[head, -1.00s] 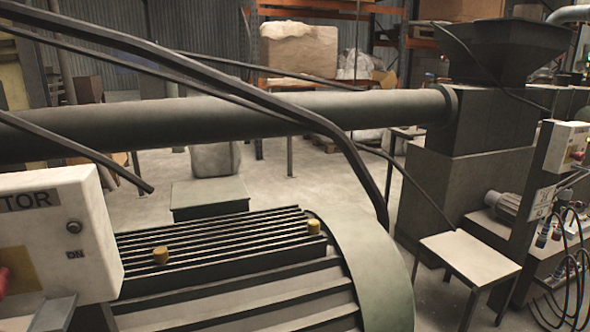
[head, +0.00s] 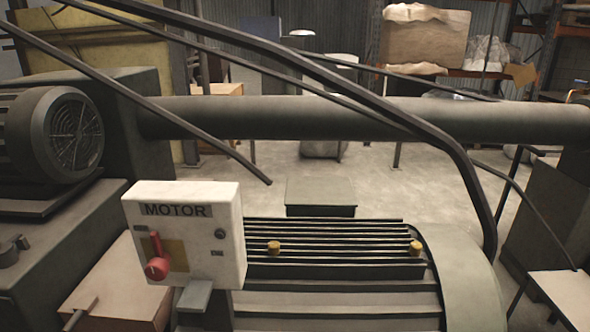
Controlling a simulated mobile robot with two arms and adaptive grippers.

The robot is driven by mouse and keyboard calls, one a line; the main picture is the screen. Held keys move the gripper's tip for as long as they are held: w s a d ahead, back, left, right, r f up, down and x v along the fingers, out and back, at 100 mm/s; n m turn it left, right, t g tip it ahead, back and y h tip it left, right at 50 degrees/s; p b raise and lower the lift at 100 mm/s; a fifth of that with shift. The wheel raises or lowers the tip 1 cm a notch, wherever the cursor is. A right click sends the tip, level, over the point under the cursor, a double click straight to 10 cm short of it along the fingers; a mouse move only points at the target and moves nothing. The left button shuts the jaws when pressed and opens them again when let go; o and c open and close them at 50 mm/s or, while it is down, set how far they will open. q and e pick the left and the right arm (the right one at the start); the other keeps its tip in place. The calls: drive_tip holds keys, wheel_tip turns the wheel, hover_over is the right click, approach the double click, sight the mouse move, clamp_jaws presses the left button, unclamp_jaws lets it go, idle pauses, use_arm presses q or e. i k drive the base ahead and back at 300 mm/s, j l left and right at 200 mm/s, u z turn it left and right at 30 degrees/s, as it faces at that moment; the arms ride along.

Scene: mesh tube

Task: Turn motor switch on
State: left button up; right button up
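A white box labelled MOTOR (head: 205,255) stands at the lower left of the head view, in front of a large ribbed motor. On its face is a red lever switch (head: 157,262), its thick round end at the bottom and its narrow arm pointing up. A small dark round knob sits on the right of the face, with small labels too tiny to read. Neither of my grippers shows in the head view.
The ribbed motor housing (head: 330,300) fills the lower middle. A long thick pipe (head: 300,118) and dark bent bars (head: 440,138) cross above it. A fan-ended motor (head: 72,135) is at left. Open concrete floor lies behind, with wrapped crates and shelves at the back.

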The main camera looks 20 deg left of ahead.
sight(157, 268)
drive_tip(key=u, duration=1.5)
